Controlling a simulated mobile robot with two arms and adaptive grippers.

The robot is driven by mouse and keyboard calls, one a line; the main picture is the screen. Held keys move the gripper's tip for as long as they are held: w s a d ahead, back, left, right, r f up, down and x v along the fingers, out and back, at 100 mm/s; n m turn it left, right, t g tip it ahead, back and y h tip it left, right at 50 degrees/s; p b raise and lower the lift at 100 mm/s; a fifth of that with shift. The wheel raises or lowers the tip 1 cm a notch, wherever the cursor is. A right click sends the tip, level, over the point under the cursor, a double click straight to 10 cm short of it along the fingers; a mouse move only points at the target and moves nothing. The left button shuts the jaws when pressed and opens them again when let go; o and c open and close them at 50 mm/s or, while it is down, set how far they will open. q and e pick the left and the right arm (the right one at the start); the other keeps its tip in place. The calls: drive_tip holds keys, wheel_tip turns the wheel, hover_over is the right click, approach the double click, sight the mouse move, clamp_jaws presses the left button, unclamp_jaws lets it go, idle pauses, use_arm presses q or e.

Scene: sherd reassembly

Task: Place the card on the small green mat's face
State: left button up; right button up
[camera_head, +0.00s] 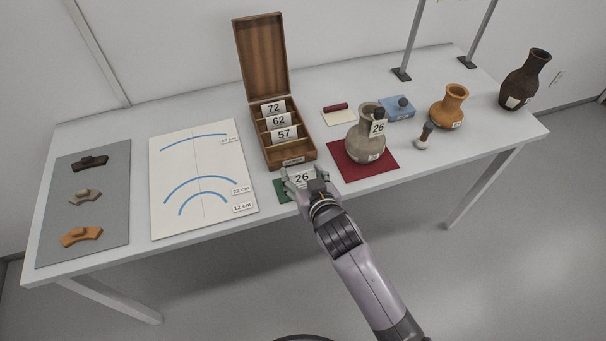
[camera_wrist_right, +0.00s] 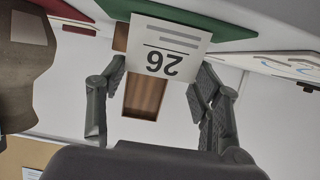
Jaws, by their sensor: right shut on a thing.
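A white card (camera_head: 302,177) printed "26" is between the fingers of my right gripper (camera_head: 306,183), which is shut on it. The small green mat (camera_head: 282,191) lies near the table's front edge, mostly hidden behind the card and gripper. In the right wrist view the card (camera_wrist_right: 166,48) appears upside down, over part of the green mat (camera_wrist_right: 222,27), with a finger on either side. I cannot tell whether the card touches the mat. My left gripper is not in view.
The open wooden card box (camera_head: 300,160) with several numbered cards stands just behind the mat. A red mat (camera_head: 374,172) with a grey jug (camera_head: 364,146), tagged 26, is close on the right. A white chart sheet (camera_head: 168,215) lies left.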

drive_tip(key=shift+f, duration=0.15)
drive_tip(key=o, duration=0.8)
